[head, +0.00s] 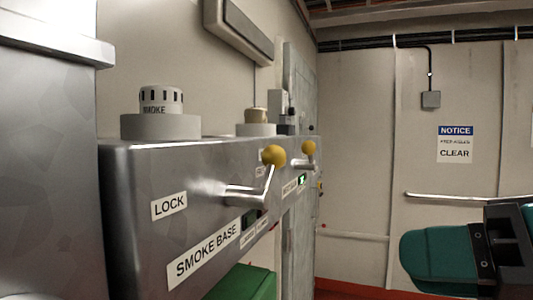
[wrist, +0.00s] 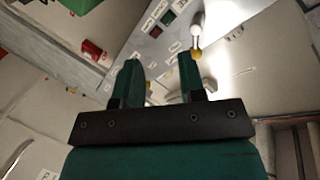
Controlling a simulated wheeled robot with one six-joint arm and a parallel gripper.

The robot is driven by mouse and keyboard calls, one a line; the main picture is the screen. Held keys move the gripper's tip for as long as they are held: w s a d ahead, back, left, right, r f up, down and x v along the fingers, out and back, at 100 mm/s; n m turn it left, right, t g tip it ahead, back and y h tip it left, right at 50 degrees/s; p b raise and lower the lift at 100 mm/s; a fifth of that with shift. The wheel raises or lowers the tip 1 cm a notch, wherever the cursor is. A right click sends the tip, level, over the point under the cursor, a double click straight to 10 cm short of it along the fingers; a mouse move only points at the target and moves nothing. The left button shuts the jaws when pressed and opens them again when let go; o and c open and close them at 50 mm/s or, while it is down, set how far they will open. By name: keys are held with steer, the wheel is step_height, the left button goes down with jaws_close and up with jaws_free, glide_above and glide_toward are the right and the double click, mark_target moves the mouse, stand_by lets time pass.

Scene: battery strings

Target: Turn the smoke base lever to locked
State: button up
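The smoke base lever (head: 250,188) is a silver bar with a yellow ball knob (head: 274,155), on the front of a grey metal box (head: 150,165). Its bar runs right from the pivot, then up to the knob. A LOCK label (head: 169,206) is left of it, and a SMOKE BASE label (head: 204,254) is below. The wrist view shows a lever with a yellow knob (wrist: 195,53) just beyond the right fingertip; I cannot tell which lever it is. My gripper (wrist: 158,70) is open, its teal fingers apart and holding nothing. Its body (head: 440,258) shows at the head view's right edge, away from the lever.
A second yellow-knobbed lever (head: 308,148) is farther along the box, beside a lit green indicator (head: 301,180). A smoke detector (head: 160,105) sits on top. A green case (head: 245,283) is below. A handrail (head: 450,196) runs along the back wall.

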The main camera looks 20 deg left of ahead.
step_height(320, 180, up, 5)
steer(key=t+y, duration=0.1)
steer(key=y, duration=0.1)
steer(key=b, duration=0.4)
glide_toward(272, 175)
steer(key=shift+m, duration=0.3)
steer(key=p+x, duration=0.4)
steer(key=x, duration=0.5)
steer(key=shift+a+r+p, duration=0.1)
steer(key=shift+a+p, duration=0.05)
steer(key=shift+p, duration=0.15)
steer(key=shift+w+a, duration=0.25)
steer(key=shift+a, duration=0.35)
steer(key=shift+f, duration=0.2)
steer(key=shift+r, duration=0.1)
jaws_close()
